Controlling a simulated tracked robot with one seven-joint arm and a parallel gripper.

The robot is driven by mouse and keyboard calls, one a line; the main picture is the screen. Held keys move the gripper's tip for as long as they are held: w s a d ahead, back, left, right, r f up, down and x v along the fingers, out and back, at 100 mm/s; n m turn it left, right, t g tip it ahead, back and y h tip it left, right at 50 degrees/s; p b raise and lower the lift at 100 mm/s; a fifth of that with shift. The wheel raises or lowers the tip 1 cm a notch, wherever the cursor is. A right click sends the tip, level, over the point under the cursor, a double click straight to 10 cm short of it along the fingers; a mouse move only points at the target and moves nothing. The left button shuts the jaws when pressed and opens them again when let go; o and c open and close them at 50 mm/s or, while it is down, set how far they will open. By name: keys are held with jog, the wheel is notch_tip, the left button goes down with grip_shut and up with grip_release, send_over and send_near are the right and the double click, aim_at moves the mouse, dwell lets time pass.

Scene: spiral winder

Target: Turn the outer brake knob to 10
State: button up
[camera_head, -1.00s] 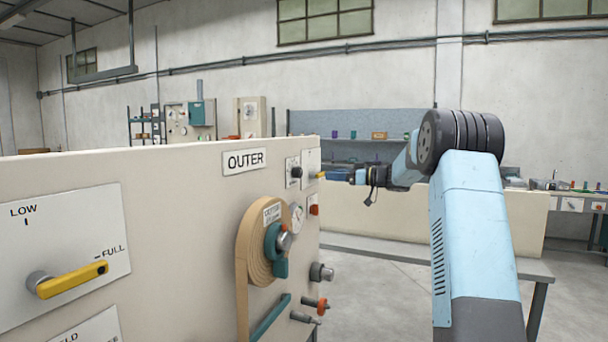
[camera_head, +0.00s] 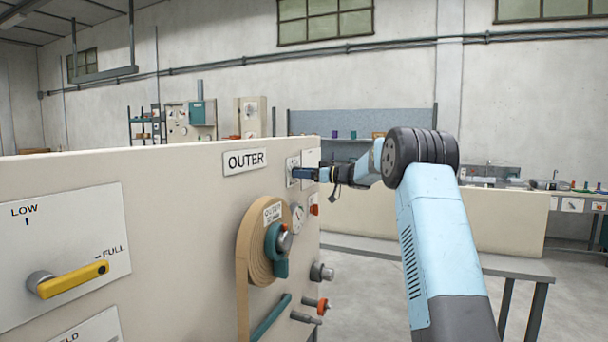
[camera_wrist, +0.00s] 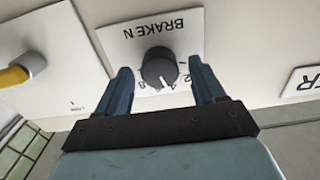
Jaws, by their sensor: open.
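The outer brake knob (camera_wrist: 160,68) is a round dark knob on a white plate (camera_wrist: 125,42) marked BRAKE N, seen upside down in the wrist view. Its white pointer is toward the printed scale numbers, but I cannot read the exact setting. My gripper (camera_wrist: 164,80) is open, with one blue finger on each side of the knob. I cannot tell whether the fingers touch it. In the head view my gripper (camera_head: 303,173) is at the small plates right of the OUTER label (camera_head: 245,160), and it hides the knob there.
A yellow lever (camera_wrist: 20,70) sits beside the brake plate in the wrist view. Below in the head view are a gauge (camera_head: 298,218), a tape roll with a teal hub (camera_head: 262,250), and protruding knobs (camera_head: 322,271). A large yellow lever (camera_head: 70,280) is at left.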

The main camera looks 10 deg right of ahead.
jog(key=shift+w+a, duration=0.25)
jog(key=shift+a, duration=0.05)
jog(key=c, duration=1.1)
jog(key=shift+o, duration=0.2)
